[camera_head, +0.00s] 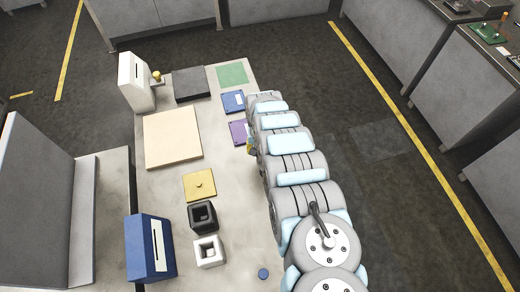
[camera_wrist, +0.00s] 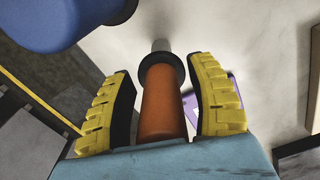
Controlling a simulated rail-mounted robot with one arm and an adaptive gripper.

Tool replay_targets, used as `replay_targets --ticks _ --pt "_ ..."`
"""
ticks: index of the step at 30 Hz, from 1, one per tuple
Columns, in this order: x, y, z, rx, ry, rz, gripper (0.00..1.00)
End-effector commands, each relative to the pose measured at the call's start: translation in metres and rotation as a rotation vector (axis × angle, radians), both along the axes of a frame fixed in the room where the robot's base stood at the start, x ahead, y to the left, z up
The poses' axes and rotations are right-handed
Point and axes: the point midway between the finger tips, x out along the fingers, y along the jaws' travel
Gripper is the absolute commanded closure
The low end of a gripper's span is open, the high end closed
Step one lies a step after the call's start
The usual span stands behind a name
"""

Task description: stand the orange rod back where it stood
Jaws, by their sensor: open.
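The orange rod (camera_wrist: 162,105) shows in the wrist view, with a black collar and a short grey tip at its far end. It lies between the two yellow ridged fingers of my gripper (camera_wrist: 160,68), which are apart, with a visible gap at least on the right side. The rod's grey tip points toward the pale table surface; I cannot tell whether it touches. In the head view my arm hides the rod and most of the gripper; only a bit of yellow finger shows beside the purple plate (camera_head: 239,133). This plate also shows behind the right finger in the wrist view (camera_wrist: 219,83).
A large blue rounded thing (camera_wrist: 65,20) is close to the left finger. On the table are a blue plate (camera_head: 233,102), green mat (camera_head: 232,74), beige board (camera_head: 172,139), yellow plate (camera_head: 199,186), black block (camera_head: 202,216), white block (camera_head: 209,253) and blue slotted box (camera_head: 150,248).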

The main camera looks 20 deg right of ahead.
Motion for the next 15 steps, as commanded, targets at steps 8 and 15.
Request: replay_targets --ticks 8,15 --pt "0.000 -0.001 0.020 -0.003 0.001 -0.001 0.44" --pt "0.001 -0.001 0.040 -0.002 -0.003 -0.001 0.44"
